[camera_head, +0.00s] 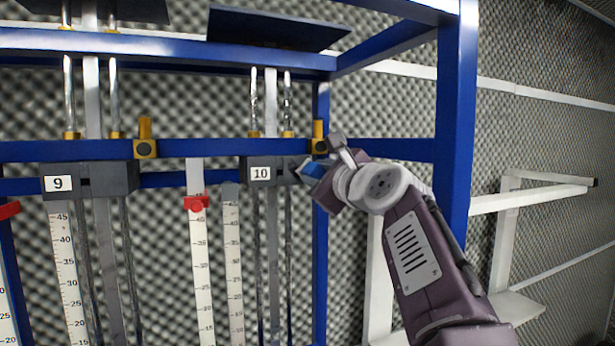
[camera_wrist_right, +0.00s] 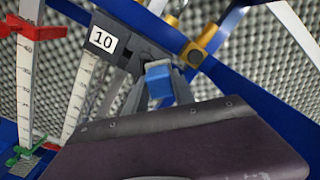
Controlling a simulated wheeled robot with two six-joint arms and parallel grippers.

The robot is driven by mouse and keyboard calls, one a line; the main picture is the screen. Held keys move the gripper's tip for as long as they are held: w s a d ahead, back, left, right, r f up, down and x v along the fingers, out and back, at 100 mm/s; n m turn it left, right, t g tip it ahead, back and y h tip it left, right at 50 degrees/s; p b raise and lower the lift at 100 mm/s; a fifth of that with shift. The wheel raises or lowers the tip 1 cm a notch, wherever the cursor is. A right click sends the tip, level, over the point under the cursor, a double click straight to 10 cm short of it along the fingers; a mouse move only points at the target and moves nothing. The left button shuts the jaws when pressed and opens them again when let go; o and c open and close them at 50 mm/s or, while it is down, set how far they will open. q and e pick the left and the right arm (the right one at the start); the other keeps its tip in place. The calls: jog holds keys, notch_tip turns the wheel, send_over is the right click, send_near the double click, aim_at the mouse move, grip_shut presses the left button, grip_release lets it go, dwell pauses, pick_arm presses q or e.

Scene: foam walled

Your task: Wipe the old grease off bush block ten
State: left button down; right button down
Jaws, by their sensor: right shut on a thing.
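Bush block ten (camera_head: 279,174) is a dark grey block with a white "10" label, under the blue cross beam; it also shows in the wrist view (camera_wrist_right: 127,59). Two shiny rods (camera_head: 287,95) stand above it; they look streaked with dark marks. My right gripper (camera_head: 318,174) is at the right end of the block, shut on a small blue piece (camera_wrist_right: 158,80) that looks like a wiping pad. The pad appears beside the block's right end; I cannot tell whether they touch. Grease on the block itself cannot be made out. My left gripper is not in view.
Block nine (camera_head: 105,179) hangs at the left with its own rods. White scales (camera_head: 233,260) and a red clamp (camera_head: 196,202) stand between the blocks. A brass fitting (camera_head: 319,138) sits above my gripper.

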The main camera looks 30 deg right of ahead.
jog(key=shift+d, duration=0.55)
jog(key=shift+w+a+r+p, duration=0.15)
jog(key=shift+a+p, duration=0.65)
jog(key=shift+a, duration=0.85)
jog(key=shift+a+r+p, duration=0.1)
jog(key=shift+a+p, duration=1)
jog(key=shift+p, duration=0.05)
jog(key=shift+a+f, duration=0.2)
jog(key=shift+a, duration=0.3)
jog(key=shift+w+f, duration=0.1)
